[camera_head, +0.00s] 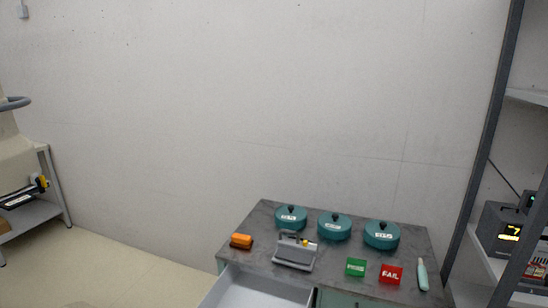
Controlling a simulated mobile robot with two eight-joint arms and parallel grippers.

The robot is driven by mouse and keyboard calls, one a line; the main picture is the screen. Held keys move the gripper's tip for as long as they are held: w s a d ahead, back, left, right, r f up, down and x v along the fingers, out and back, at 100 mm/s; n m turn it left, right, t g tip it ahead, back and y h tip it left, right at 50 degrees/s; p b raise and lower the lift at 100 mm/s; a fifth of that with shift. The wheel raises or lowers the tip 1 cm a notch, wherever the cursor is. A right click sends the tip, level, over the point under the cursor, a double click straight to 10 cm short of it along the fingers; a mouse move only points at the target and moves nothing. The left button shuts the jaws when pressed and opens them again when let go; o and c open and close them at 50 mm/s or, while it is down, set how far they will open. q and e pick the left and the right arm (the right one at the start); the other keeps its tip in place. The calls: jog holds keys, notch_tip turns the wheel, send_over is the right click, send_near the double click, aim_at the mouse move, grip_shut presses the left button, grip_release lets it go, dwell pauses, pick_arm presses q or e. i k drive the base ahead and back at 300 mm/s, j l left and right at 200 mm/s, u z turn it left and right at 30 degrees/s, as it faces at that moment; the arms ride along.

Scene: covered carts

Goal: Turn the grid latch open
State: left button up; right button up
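No part clearly reads as the grid latch at this size. A grey metal device (295,252) with an upright frame and a small yellow piece at its top stands near the middle of the grey cart top (335,273). I cannot tell whether that piece is a latch or how it is turned. Neither of my grippers is in view.
Three teal lidded pots (334,227) stand along the cart's back. An orange block (241,241) is at left; a green sign (355,267), a red FAIL sign (391,274) and a pale bottle-like object (422,274) are at right. An open drawer (255,290) juts out in front.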

aim_at(40, 180)
jog(key=u, duration=1.5)
